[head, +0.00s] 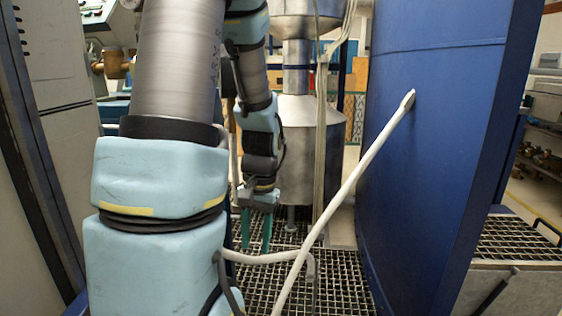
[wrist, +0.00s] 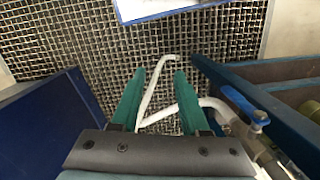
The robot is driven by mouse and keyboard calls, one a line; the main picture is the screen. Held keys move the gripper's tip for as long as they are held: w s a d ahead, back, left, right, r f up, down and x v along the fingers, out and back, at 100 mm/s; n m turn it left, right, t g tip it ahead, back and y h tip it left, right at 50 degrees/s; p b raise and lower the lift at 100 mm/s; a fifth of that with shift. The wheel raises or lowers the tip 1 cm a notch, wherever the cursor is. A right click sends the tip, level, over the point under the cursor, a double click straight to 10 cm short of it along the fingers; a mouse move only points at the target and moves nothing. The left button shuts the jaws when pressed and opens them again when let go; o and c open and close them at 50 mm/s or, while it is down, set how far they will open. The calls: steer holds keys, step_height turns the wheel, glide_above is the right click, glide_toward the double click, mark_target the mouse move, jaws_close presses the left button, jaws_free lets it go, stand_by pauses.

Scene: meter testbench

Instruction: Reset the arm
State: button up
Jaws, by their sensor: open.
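My gripper (head: 257,232) hangs pointing down over the metal grating, to the left of the blue tank. Its two green fingers are apart with nothing between them. In the wrist view my gripper (wrist: 161,88) also shows open, with the grating and part of a white pipe visible beyond the fingers. My arm comes down from the upper middle of the head view, partly hidden behind the large light-blue and grey links in front.
A large blue tank (head: 430,130) stands at right, with a white pipe (head: 345,190) slanting across its left side. A steel vessel (head: 298,130) stands behind my gripper. A grey cabinet (head: 50,60) is at left. Open grating (head: 345,275) lies below.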

step_height(320, 180, up, 31)
steer(key=s+a+n+t+h+p, duration=0.1)
steer(key=n+t+p, duration=0.1)
steer(key=p, duration=2.5)
steer(key=shift+s+t+p, duration=0.3)
steer(key=shift+s+p, duration=0.05)
steer(key=shift+p, duration=0.05)
steer(key=shift+a, duration=0.1)
